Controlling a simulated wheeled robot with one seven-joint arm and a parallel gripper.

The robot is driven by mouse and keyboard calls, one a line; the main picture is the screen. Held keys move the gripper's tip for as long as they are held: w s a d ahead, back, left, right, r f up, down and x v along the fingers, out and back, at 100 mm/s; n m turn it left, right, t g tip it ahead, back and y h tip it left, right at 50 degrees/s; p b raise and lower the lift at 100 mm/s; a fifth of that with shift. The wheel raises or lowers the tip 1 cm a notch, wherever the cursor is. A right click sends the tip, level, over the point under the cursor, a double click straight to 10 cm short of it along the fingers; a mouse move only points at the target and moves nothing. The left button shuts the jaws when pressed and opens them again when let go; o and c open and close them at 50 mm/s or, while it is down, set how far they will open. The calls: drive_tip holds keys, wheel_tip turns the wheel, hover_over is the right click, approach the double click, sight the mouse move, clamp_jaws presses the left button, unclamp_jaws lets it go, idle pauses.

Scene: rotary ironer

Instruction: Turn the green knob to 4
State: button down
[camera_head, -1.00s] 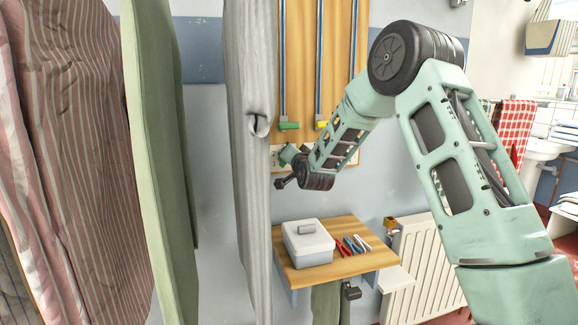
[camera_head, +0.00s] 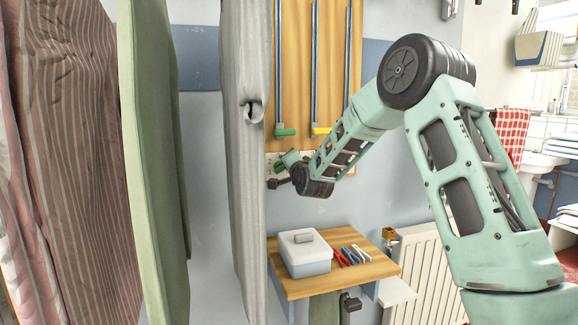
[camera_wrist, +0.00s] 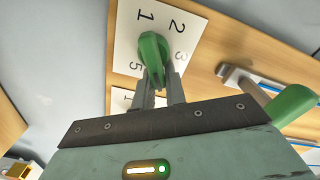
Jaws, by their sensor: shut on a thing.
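The green knob (camera_wrist: 153,48) sits on a white plate (camera_wrist: 125,45) in the wrist view. The printed numbers 1, 2, 3 and 5 show around it. The 4 cannot be seen; the knob and my fingers cover the stretch between 3 and 5. My gripper (camera_wrist: 160,88) is shut on the knob, with a finger on either side of its long grip. I cannot tell which end of the knob is the pointer. In the head view my gripper (camera_head: 289,166) is at the wall board, beside the hanging grey cloth, and the knob is hard to make out.
A green handle (camera_head: 285,132) and a yellow handle (camera_head: 320,131) hang on rods above the plate. The green handle is close to my gripper in the wrist view (camera_wrist: 292,103). Below is a wooden shelf (camera_head: 300,290) with a white box (camera_head: 306,255) and tools. Hanging cloths crowd the left.

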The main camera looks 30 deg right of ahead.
drive_tip(key=c, duration=1.4)
unclamp_jaws()
drive_tip(key=shift+c, duration=0.2)
drive_tip(key=b+v, duration=0.2)
drive_tip(key=v, duration=1.5)
drive_tip(key=shift+s, duration=0.25)
